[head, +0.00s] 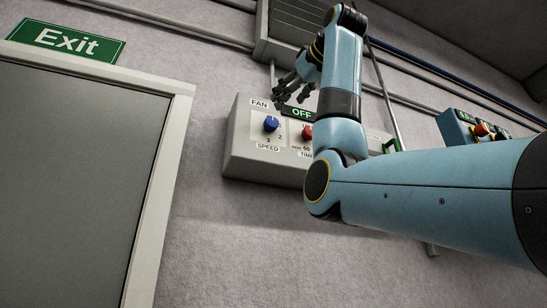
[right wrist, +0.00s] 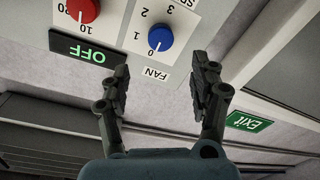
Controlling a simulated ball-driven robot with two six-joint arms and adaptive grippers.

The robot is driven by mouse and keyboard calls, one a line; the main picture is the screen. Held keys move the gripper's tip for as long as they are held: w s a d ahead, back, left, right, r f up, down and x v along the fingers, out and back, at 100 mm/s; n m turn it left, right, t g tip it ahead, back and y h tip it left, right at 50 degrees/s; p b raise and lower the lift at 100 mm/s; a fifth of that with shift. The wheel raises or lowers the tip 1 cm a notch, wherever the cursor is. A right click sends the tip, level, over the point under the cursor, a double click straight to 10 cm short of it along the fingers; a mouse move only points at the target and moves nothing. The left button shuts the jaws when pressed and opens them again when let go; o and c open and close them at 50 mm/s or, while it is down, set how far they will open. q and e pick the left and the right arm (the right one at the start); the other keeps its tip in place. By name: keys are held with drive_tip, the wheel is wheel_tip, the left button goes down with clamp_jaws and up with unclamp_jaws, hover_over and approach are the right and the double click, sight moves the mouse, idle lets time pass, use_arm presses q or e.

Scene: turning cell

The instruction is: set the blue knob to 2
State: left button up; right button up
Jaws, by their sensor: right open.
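The blue knob (head: 271,124) sits on the FAN control box (head: 238,150), above the SPEED label. It also shows in the right wrist view (right wrist: 160,35), upside down, with its white pointer towards the 0 mark. The numbers 1, 2 and 3 run around it. My right gripper (head: 289,92) is in front of the box's upper part, near the FAN label. In the right wrist view its fingers (right wrist: 160,84) are spread apart and empty, and the knob lies beyond the gap between them, apart from both. My left gripper is not in view.
A red knob (head: 306,132) sits right of the blue one, partly beside my arm. A display (head: 302,113) reads OFF. A door (head: 80,170) with an Exit sign (head: 66,41) is left.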

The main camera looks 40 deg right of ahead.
sight(273, 121)
drive_tip(key=w+p, duration=0.1)
drive_tip(key=w, duration=0.2)
drive_tip(key=w+d+p, duration=0.1)
drive_tip(key=w+p, duration=0.1)
drive_tip(key=w, duration=0.1)
drive_tip(key=w+p, duration=0.1)
drive_tip(key=w, duration=0.3)
drive_tip(key=shift+d+r+p, duration=0.1)
drive_tip(key=shift+d+p, duration=0.2)
drive_tip(key=shift+p, duration=0.1)
drive_tip(key=shift+w, duration=0.4)
drive_tip(key=shift+c, duration=0.4)
drive_tip(key=c, duration=1.1)
drive_tip(key=shift+o, duration=0.2)
